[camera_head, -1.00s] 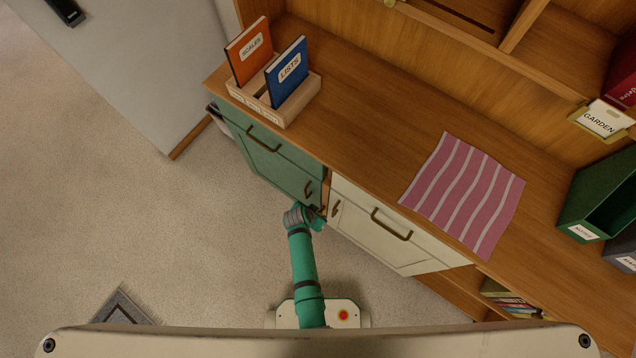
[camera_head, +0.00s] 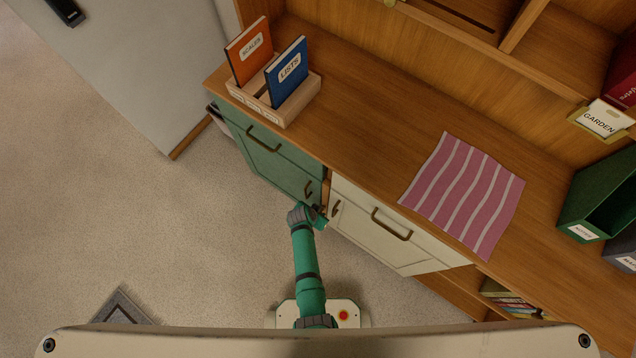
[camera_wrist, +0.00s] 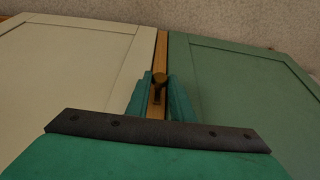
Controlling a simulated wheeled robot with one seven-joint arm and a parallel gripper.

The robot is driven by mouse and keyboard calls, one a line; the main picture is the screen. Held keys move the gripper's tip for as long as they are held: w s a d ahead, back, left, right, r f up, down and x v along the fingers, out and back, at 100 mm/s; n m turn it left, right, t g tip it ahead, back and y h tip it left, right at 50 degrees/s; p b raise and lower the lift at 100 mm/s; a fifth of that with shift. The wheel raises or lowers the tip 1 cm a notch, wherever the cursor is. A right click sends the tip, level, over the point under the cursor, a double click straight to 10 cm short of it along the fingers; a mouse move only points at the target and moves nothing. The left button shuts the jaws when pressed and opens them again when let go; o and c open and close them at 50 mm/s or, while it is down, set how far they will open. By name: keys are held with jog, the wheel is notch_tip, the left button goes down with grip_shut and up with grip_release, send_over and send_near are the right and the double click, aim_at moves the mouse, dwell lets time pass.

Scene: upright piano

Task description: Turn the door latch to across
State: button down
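The door latch (camera_wrist: 158,82) is a small dark piece with a round head and a short bar, on the wooden strip between two cabinet doors. In the wrist view its bar points along the strip. My gripper (camera_wrist: 161,88) is open, with one teal finger on each side of the latch. Whether either finger touches it I cannot tell. The green door (camera_head: 268,155) and the cream door (camera_head: 385,228) both look closed. In the head view my gripper (camera_head: 320,216) is at the gap between the doors, and the latch there is mostly hidden.
The wooden counter (camera_head: 370,120) overhangs the doors. It carries a wooden holder (camera_head: 275,108) with two books and a striped cloth (camera_head: 463,195). Bronze handles (camera_head: 391,224) stick out from the doors.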

jog(key=shift+w+a+n+g+h, duration=0.1)
jog(key=shift+a+n+g+h, duration=0.1)
jog(key=shift+g+h, duration=0.3)
jog(key=shift+w+a+n+g+h, duration=0.15)
jog(key=shift+g+h, duration=0.25)
jog(key=shift+h, duration=0.2)
jog(key=c, duration=1.6)
grip_release()
jog(key=shift+o, duration=0.2)
jog(key=shift+s, duration=0.1)
jog(key=v, duration=1)
jog(key=shift+r, duration=0.35)
jog(key=shift+a, duration=0.15)
